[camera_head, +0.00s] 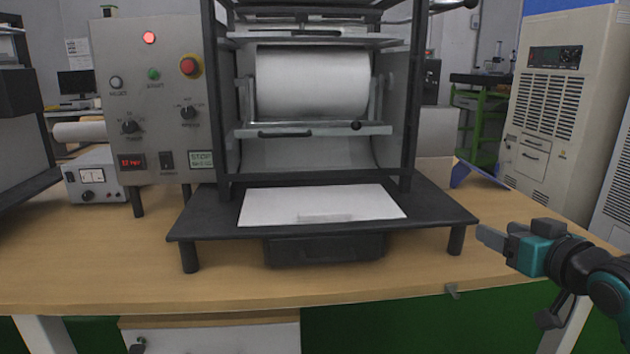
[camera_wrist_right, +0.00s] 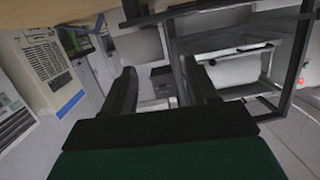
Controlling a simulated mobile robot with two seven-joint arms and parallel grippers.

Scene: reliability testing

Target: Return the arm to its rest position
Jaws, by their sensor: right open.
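My right gripper (camera_head: 492,238) comes in from the right edge in the head view, at about table height, just right of the black machine platform. It points left and touches nothing that I can see. In the right wrist view its two dark fingers (camera_wrist_right: 163,90) stand apart with nothing between them. That view is strongly tilted and shows the machine frame beyond the fingers. My left gripper is in neither view.
A test machine with a white drum (camera_head: 312,82) and a black platform (camera_head: 440,212) stands on the wooden table (camera_head: 90,265). A control panel (camera_head: 150,100) with a lit red lamp is at left. A beige cabinet (camera_head: 555,110) stands at right. The table's front strip is clear.

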